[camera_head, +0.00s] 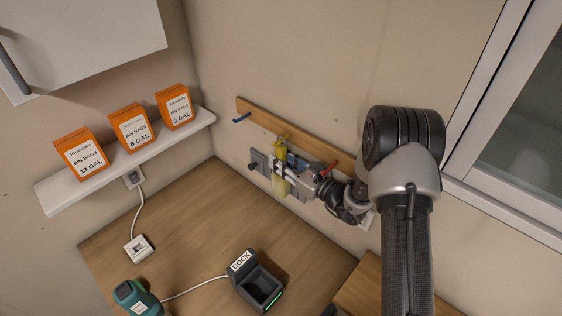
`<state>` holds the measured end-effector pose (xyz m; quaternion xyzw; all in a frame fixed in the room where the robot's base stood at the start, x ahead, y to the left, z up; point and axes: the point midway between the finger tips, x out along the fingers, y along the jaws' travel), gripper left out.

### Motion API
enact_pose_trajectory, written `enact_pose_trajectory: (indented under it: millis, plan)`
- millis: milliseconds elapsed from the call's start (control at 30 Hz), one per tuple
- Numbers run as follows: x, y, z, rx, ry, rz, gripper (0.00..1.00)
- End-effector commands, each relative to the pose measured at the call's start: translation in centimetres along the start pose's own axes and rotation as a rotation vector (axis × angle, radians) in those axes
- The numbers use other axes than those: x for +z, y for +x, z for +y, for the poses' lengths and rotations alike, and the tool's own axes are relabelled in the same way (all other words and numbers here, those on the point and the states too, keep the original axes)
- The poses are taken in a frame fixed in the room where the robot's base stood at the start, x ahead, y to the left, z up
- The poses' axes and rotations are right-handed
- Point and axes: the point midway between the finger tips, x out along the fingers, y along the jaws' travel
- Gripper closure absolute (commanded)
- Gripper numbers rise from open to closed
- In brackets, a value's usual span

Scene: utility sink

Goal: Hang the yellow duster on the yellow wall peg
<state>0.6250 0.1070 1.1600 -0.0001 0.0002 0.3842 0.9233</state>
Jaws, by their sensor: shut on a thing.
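The yellow duster is held upright in front of the wall, with a bright yellow upper part (280,150) and a paler lower part (280,187). My gripper (282,170) reaches in from the right and is shut around its middle, hiding that part. The yellow peg (286,138) shows only as a small bit on the wooden rail, right at the duster's top. I cannot tell whether the duster's top is around the peg or just in front of it.
The wooden rail (262,117) also bears a blue peg (242,118) at left and a red peg (331,167) close to my wrist. Below, the wooden counter (200,235) holds a black dock (258,288) and a teal device (134,297).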

Motion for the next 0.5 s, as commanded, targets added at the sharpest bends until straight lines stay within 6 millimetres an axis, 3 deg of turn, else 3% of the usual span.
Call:
enact_pose_trajectory:
  millis: [200,233,500]
  plan:
    - [0.04,0.01,0.0,0.0,0.0,-0.001,1.0]
    - [0.04,0.01,0.0,0.0,0.0,-0.001,0.76]
    - [0.02,0.01,0.01,0.0,0.0,-0.001,0.58]
